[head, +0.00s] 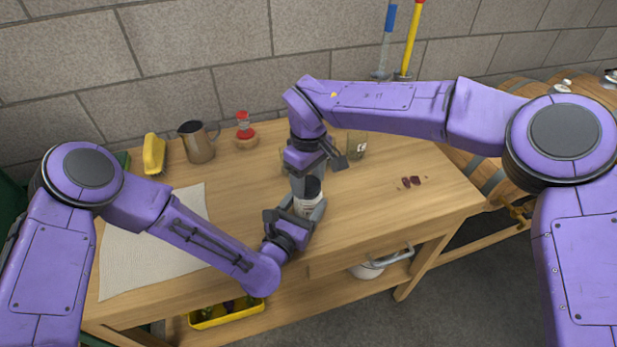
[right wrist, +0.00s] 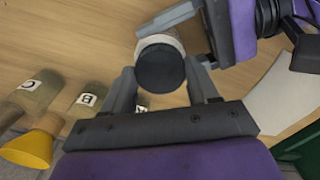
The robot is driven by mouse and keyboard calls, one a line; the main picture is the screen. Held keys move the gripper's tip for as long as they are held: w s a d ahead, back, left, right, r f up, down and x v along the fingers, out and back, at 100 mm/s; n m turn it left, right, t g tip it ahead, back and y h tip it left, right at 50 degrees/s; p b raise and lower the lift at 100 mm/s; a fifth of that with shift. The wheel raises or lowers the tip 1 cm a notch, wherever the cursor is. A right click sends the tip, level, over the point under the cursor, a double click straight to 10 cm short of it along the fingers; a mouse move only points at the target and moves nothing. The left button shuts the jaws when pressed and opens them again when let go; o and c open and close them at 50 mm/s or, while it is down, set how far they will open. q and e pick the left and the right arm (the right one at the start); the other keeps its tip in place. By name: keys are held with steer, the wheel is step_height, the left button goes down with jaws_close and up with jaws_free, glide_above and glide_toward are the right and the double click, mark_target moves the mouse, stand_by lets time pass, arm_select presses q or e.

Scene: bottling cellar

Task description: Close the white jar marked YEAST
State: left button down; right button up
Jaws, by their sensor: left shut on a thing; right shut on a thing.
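The white jar (head: 307,206) stands near the table's front edge, its dark lettering partly covered. In the right wrist view the white jar (right wrist: 153,42) shows behind its round black lid (right wrist: 161,68). The black lid (head: 311,187) is at the jar's mouth; I cannot tell how tightly it sits. My left gripper (head: 300,212) is shut on the jar's body from the side. My right gripper (head: 309,178) points down from above and is shut on the lid. In the right wrist view the fingers of my right gripper (right wrist: 160,85) flank the lid.
Behind my right gripper is a glass (head: 357,145). Jars marked C (right wrist: 38,90) and B (right wrist: 88,100) stand near a yellow object (right wrist: 28,148). A metal jug (head: 198,143) and yellow brush (head: 153,154) stand at the back left. A pale cloth (head: 140,262) covers the left side.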

steer(key=shift+m, duration=0.7)
steer(key=o, duration=1)
steer(key=shift+r, duration=2.25)
steer(key=shift+c, duration=0.3)
